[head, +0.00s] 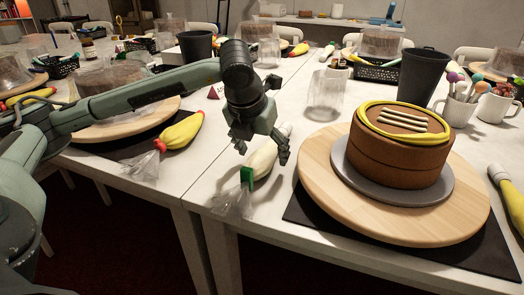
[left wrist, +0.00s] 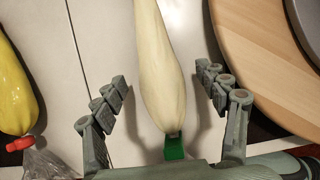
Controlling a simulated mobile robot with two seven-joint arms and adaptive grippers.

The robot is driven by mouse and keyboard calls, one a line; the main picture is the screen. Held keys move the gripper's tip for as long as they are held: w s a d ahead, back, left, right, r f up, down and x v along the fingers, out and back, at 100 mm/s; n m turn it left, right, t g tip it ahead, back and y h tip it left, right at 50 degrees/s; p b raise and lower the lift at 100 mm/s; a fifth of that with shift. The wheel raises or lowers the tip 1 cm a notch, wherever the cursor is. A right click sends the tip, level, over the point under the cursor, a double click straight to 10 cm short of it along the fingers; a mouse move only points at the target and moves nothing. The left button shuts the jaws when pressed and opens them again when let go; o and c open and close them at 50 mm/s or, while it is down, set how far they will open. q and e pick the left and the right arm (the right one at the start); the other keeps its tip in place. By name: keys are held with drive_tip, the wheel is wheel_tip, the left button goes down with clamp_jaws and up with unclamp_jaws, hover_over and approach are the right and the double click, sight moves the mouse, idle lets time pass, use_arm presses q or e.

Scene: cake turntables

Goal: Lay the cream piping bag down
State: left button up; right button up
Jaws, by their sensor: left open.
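The cream piping bag (head: 263,160) lies on the white table, left of the wooden turntable, with a green clip (head: 247,178) and a clear crumpled end towards the table's front edge. My left gripper (head: 262,160) is above it, fingers pointing down. In the left wrist view the bag (left wrist: 160,70) runs between the two spread fingers of the left gripper (left wrist: 165,108), with a gap visible on each side. The green clip (left wrist: 174,146) shows near the palm. My right gripper is in neither view.
A brown cake (head: 395,150) with yellow and cream piping stands on the wooden turntable (head: 330,200) to the right. A yellow piping bag (head: 180,131) with a red clip lies to the left. A clear cup (head: 326,95), a dark container (head: 424,75) and mugs stand behind.

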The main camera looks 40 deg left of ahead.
use_arm(q)
drive_tip(key=v, duration=1.1)
drive_tip(key=shift+s+r, duration=0.2)
drive_tip(key=shift+r, duration=0.15)
drive_tip(key=shift+d, duration=0.1)
